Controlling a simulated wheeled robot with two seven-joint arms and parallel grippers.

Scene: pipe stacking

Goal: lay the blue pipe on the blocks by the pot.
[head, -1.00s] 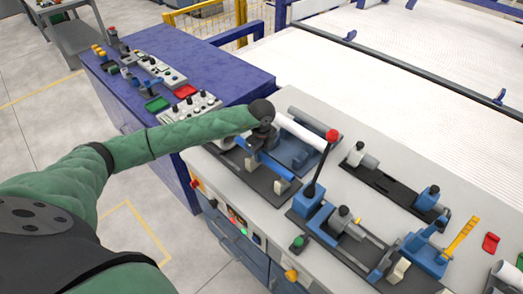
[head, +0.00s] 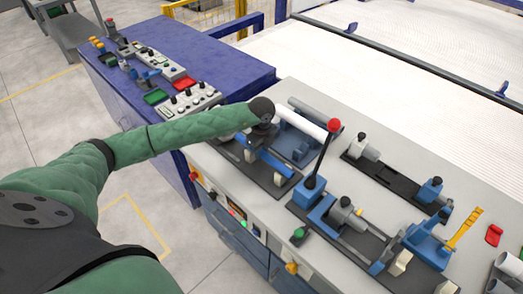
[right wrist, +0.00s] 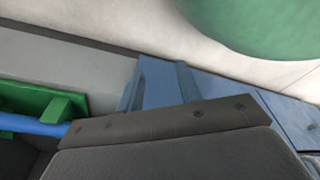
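In the head view my left gripper (head: 262,130) points down at the near left of the grey bench top, seen mostly from behind. It appears shut on the blue pipe (head: 275,162), though its fingertips are largely hidden by the black wrist. The pipe slants down to the right, low over small pale blocks (head: 281,180) on a dark base plate. I cannot tell whether it touches them. I cannot make out the pot for certain. My right gripper's fingers are not clear; the right wrist view shows only a dark grey bolted part in the foreground.
A white pipe (head: 301,123) lies behind the blue one on a blue-grey fixture. A lever with a red knob (head: 334,125) rises to its right. More fixtures fill the bench's right side. A purple cabinet (head: 225,70) stands at the back left. A green block (right wrist: 50,112) shows in the right wrist view.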

